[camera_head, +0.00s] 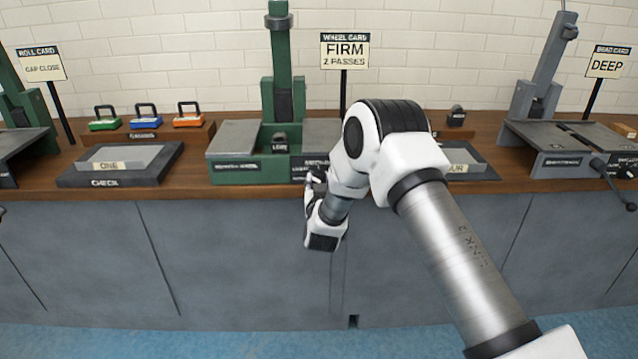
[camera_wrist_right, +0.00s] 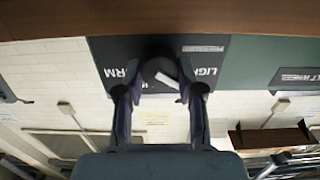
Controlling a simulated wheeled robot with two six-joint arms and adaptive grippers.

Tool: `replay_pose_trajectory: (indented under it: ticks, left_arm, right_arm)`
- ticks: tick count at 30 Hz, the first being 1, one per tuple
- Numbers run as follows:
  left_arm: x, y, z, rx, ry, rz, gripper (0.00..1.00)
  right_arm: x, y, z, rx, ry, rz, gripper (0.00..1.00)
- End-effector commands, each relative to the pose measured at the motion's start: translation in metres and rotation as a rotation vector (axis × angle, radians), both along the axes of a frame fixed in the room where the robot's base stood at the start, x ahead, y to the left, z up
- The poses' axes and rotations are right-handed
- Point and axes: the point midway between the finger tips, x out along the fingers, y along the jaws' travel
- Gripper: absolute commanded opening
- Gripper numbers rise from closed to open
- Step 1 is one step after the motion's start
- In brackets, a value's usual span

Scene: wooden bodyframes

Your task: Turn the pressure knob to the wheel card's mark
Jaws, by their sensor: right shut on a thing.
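The wheel card (camera_head: 345,50) stands on a post behind the green machine and reads FIRM, 2 PASSES. The pressure knob (camera_wrist_right: 158,70) is a dark round knob with a white line, on a dark panel (camera_wrist_right: 105,60) in the right wrist view. Upside-down lettering shows beside it: LIGHT on the right, and part of FIRM on the left. My right gripper (camera_head: 316,182) is at the front of the green machine; in its wrist view the fingers (camera_wrist_right: 160,92) are shut on the knob from both sides. The knob is hidden in the head view. My left gripper is not in view.
The green machine (camera_head: 232,172) stands on a wooden counter (camera_head: 200,182). A grey machine (camera_head: 550,160) is at right. My right arm covers part of the counter.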

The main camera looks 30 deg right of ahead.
Motion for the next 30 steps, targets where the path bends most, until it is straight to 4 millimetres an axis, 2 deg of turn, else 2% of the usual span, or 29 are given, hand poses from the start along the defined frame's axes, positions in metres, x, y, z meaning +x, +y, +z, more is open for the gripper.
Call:
replay_pose_trajectory:
  ticks: [17, 30]
  left_arm:
    - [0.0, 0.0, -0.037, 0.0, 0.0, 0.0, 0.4]
    - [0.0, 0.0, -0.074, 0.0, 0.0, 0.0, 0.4]
  right_arm:
    - [-0.001, -0.002, -0.004, 0.405, -0.25, 0.0, 0.03]
    - [-0.002, -0.003, -0.006, 0.763, -0.469, 0.0, 0.03]
